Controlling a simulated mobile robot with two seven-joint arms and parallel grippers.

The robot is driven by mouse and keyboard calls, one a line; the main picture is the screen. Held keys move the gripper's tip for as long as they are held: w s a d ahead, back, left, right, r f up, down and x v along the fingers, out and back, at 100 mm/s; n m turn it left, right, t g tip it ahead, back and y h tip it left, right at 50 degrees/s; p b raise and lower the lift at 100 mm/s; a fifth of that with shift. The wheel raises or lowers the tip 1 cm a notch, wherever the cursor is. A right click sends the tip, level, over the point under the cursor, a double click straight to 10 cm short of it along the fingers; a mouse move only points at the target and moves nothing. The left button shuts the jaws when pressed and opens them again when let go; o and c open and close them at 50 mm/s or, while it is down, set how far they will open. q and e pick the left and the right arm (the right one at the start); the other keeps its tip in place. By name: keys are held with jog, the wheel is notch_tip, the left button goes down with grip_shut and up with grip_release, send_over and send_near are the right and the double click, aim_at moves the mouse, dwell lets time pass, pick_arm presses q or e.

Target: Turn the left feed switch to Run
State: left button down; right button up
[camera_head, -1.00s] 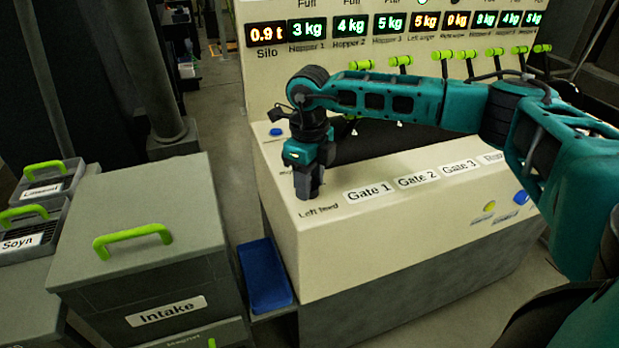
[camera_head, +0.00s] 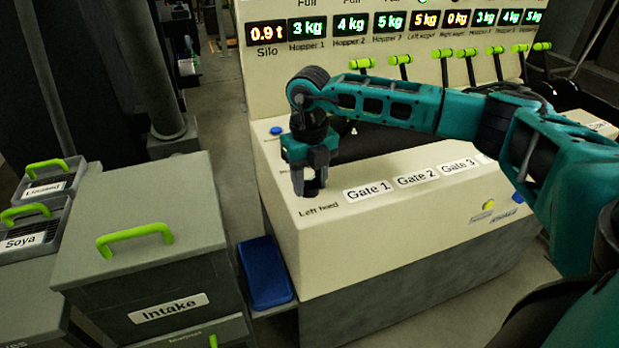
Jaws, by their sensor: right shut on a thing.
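My right gripper (camera_head: 308,183) reaches across the cream control console (camera_head: 385,237) from the right. It points down at the console's left end, just above the "Left feed" label (camera_head: 319,210). It is shut on the left feed switch, which the fingers hide almost wholly, so its setting cannot be read. My left gripper is not in view.
Gate 1, Gate 2 and Gate 3 labels (camera_head: 417,180) lie right of the gripper. Green-handled levers (camera_head: 446,52) stand behind my arm, under lit weight displays (camera_head: 387,22). A grey Intake bin (camera_head: 140,240) and a blue tray (camera_head: 265,272) stand at left.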

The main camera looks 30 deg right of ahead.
aim_at(309, 181)
dwell(0.3)
jog(key=o, duration=1.1)
jog(key=shift+c, duration=0.2)
notch_tip(309, 181, up, 13)
